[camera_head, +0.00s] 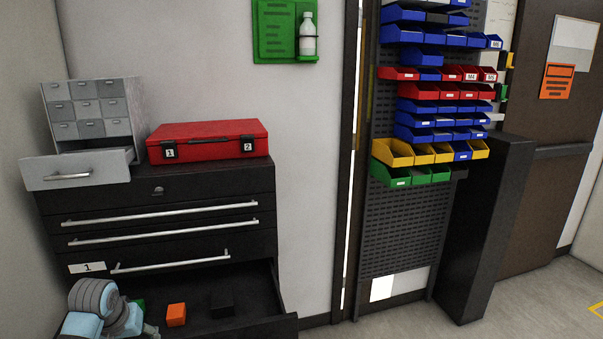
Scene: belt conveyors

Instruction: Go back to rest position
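Part of my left arm shows at the lower left, in front of the open bottom drawer (262,325) of the black cabinet (157,189). My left gripper (148,329) is only partly seen at the bottom edge, low over the drawer's left part, and its fingers are not clear. My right gripper is out of view. In the drawer lie an orange block (176,315), a black block (221,304) and a green thing (139,305) partly hidden behind my arm.
On the cabinet stand a red case (208,142) and a grey small-drawer unit (97,108) with its bottom drawer (78,171) pulled out. A bin rack (408,225) and a black column (487,230) stand to the right. Floor (400,322) is clear at the lower right.

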